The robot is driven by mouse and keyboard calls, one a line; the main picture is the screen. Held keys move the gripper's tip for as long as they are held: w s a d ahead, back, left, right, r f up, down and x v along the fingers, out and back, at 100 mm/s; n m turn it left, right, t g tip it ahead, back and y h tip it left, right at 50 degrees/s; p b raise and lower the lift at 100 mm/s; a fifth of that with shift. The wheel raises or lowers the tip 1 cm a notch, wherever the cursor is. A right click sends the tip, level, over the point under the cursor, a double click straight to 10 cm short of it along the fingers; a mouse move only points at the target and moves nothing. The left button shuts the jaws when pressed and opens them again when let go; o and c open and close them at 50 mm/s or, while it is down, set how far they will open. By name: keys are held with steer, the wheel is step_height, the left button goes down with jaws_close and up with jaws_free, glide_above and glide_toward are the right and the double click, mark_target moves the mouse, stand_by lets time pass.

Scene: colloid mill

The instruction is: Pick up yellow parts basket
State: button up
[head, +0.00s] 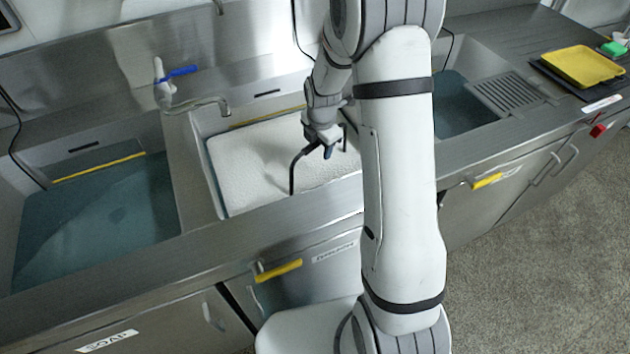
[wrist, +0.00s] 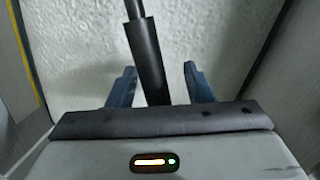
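A flat, shallow yellow piece (head: 582,66), the only large yellow thing that could be the parts basket, lies on a dark tray at the far right of the counter. My gripper (head: 327,150) is far to its left, above the middle basin with white foam. In the wrist view, the two blue fingers of my gripper (wrist: 159,66) stand apart. A black rod (wrist: 148,62) runs between them with gaps on both sides; I cannot tell what it is fixed to. The yellow piece is not in the wrist view.
The middle basin (head: 222,190) holds white foam. A left basin (head: 100,210) and a right basin (head: 455,105) hold bluish water. A tap (head: 200,105) stands at the back left. A green block (head: 612,48) lies near the yellow piece. Open floor (head: 540,240) lies at the front right.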

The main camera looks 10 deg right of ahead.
jaws_close()
